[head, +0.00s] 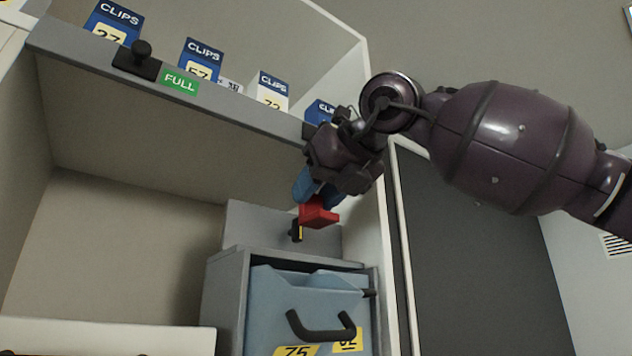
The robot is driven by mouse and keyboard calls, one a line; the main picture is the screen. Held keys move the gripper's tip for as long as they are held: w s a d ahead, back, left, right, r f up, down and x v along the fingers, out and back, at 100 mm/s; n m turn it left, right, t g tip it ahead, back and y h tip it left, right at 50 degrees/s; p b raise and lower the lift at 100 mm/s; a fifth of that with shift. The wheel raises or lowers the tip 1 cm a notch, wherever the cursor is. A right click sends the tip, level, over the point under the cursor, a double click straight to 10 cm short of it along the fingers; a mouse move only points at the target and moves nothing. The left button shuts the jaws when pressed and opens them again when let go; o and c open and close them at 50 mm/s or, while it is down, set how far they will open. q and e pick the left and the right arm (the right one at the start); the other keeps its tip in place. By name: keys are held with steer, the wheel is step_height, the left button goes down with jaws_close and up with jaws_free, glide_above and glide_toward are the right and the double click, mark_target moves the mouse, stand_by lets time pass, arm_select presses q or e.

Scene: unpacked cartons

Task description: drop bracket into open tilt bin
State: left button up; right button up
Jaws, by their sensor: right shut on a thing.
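My right gripper (320,190) reaches in from the right and points down, with blue fingertips. It is shut on a red piece (318,214), which I take to be the bracket. The piece hangs above the pale blue tilt bin (270,305), apart from its rim. The bin sits in a grey housing (228,300) and has a black handle and yellow number labels on its front. Its top looks open, but its inside is mostly hidden. My left gripper is not in view.
A small black-and-yellow part (297,232) shows just behind the red piece. A white side panel stands close right of the bin. The space left of the housing is empty.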

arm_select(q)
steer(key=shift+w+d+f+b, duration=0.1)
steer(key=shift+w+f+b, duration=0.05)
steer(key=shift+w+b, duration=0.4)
arm_select(e)
steer(key=shift+f, duration=1.15)
steer(key=o, duration=1)
steer(key=shift+s+d+r, duration=0.25)
steer(key=shift+s, duration=0.1)
arm_select(q)
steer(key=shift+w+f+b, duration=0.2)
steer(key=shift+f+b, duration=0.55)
steer(key=shift+b, duration=0.15)
arm_select(e)
steer(key=v, duration=0.9)
steer(key=shift+s+d+r, duration=0.1)
steer(key=shift+s+d, duration=0.15)
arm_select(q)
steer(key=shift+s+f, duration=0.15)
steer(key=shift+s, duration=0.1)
